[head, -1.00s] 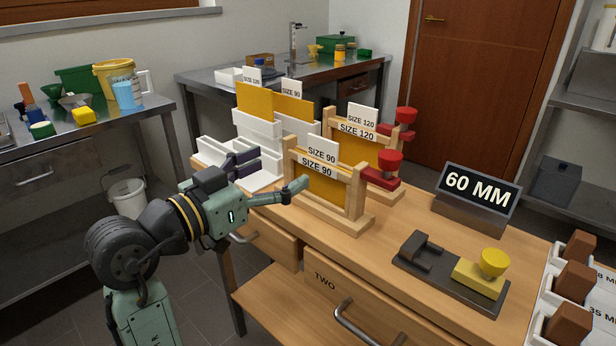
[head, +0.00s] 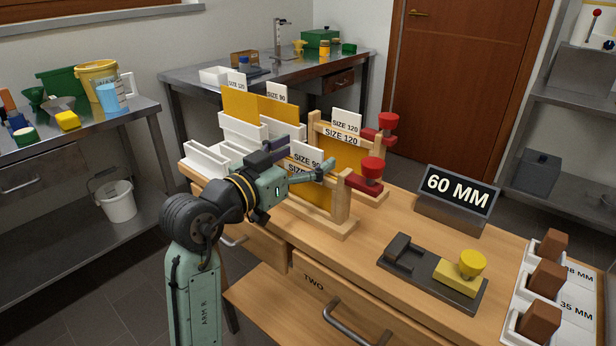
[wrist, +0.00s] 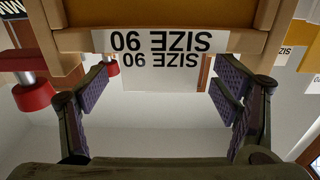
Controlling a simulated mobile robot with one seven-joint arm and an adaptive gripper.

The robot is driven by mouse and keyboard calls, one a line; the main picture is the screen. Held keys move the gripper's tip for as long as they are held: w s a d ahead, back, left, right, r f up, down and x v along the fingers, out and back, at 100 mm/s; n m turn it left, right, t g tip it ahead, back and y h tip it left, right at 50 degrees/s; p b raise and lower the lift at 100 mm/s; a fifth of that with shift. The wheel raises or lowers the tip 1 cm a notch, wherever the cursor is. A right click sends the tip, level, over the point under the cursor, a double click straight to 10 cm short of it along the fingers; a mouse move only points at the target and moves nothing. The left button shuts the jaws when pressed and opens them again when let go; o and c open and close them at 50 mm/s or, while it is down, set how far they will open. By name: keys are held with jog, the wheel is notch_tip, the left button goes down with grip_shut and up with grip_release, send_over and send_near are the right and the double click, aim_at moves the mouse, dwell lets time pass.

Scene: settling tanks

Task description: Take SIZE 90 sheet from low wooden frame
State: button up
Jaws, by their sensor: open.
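The low wooden frame (head: 341,200) stands upright on the wooden bench, labelled SIZE 90. It holds an orange sheet (head: 318,194), which has a white SIZE 90 tab (head: 308,153) sticking up above the top bar. My gripper (head: 304,154) is at the top of this frame and partly hides the tab and label in the head view. In the wrist view, the tab (wrist: 160,61) appears upside down between the open purple-padded fingers of my gripper (wrist: 160,85). Gaps show on both sides of the tab. The sheet's lower part is partly hidden.
A taller SIZE 120 frame (head: 353,130) with red knobs (head: 372,168) stands close behind. White racks (head: 240,130) with orange sheets are at left. A 60 MM sign (head: 457,190) and a black fixture (head: 430,275) with a yellow knob stand on the right.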

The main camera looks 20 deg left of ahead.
jog(key=shift+c, duration=0.6)
jog(key=c, duration=1.2)
jog(key=shift+c, duration=0.2)
jog(key=shift+r, duration=0.15)
